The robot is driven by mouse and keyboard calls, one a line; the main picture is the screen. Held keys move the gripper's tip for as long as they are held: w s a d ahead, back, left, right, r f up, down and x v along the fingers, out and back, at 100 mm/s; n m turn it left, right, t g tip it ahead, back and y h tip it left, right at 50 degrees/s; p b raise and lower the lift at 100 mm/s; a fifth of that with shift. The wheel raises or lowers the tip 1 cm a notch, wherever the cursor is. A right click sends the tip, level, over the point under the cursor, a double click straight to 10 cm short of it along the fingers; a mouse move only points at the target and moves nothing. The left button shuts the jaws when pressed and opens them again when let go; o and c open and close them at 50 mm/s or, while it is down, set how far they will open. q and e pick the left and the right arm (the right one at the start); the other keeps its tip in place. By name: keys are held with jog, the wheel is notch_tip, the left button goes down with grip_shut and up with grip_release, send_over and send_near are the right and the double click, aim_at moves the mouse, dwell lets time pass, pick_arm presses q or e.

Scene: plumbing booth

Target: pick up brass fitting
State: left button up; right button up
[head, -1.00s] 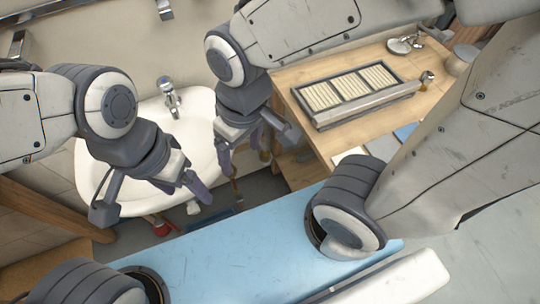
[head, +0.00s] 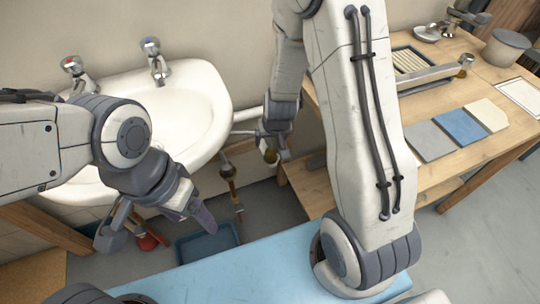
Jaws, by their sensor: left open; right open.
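A small brass-coloured piece (head: 271,157) shows at the tips of my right gripper (head: 273,148), in front of the wall right of the sink. It is small and partly covered, and I cannot tell whether the fingers touch it. Another brass-coloured fitting (head: 227,171) sits on the pipe below the sink, left of my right gripper. I cannot tell which is the task's brass fitting. My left gripper (head: 192,205) is open and empty, in front of the sink and above the floor.
The white sink (head: 200,110) with two taps is on the wall. A blue tray (head: 206,243) and a red-and-grey tool (head: 148,240) lie below. The wooden bench (head: 440,174) at right holds tiles, a grey rack (head: 430,78) and a pot (head: 506,47). A blue surface (head: 255,267) lies in front.

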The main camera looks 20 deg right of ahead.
aim_at(271, 152)
jog(key=x, duration=0.2)
jog(key=b+x, duration=0.1)
jog(key=x, duration=0.2)
jog(key=d+b+x, duration=0.1)
jog(key=x, duration=0.2)
jog(key=shift+w, duration=0.1)
jog(key=b+x, duration=0.3)
jog(key=x, duration=0.2)
jog(key=shift+f, duration=0.25)
jog(key=shift+r, duration=0.1)
grip_shut()
